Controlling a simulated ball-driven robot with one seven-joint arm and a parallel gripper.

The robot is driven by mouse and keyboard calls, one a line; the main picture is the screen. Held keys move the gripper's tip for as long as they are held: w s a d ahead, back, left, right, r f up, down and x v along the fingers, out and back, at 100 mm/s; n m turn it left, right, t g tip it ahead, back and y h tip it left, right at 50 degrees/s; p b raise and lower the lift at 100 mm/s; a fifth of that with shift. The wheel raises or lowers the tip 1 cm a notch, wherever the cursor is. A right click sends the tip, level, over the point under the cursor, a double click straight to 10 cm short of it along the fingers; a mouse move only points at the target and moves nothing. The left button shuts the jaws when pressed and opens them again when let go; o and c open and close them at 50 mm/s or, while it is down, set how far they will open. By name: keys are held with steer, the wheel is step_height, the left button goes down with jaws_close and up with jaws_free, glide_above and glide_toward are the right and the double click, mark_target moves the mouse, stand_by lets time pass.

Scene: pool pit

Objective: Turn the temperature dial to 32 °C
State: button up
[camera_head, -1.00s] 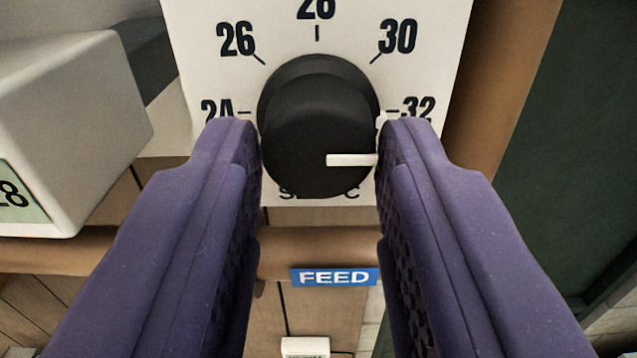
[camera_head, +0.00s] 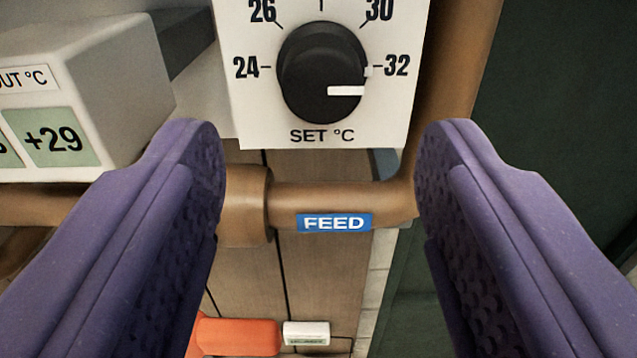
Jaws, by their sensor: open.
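The black temperature dial (camera_head: 322,72) sits on a white plate (camera_head: 255,115) marked 24, 26, 30 and 32, with "SET °C" below. Its white pointer line (camera_head: 346,91) points right, toward the 32 side. From this view above, the line appears slightly lower than the 32 tick on the plate. My gripper (camera_head: 320,145) is open, with two purple fingers wide apart and nothing between them. The fingertips are below the dial in the picture and clear of it.
A pale display box (camera_head: 90,85) at the left reads +29. A brown pipe with a blue FEED label (camera_head: 334,222) runs below the plate. An orange object (camera_head: 238,337) and a small white box (camera_head: 306,333) are lower down. Dark green surface lies at right.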

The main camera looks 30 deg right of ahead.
steer(key=shift+b+v, duration=0.45)
steer(key=shift+v, duration=1.4)
steer(key=s+a+f+n+y+b, duration=0.3)
steer(key=s+a+f+y+b, duration=0.1)
steer(key=f, duration=0.6)
steer(key=s+a+f+n+y+b, duration=0.4)
steer(key=a+f+y, duration=0.2)
steer(key=f, duration=0.5)
steer(key=shift+a, duration=0.8)
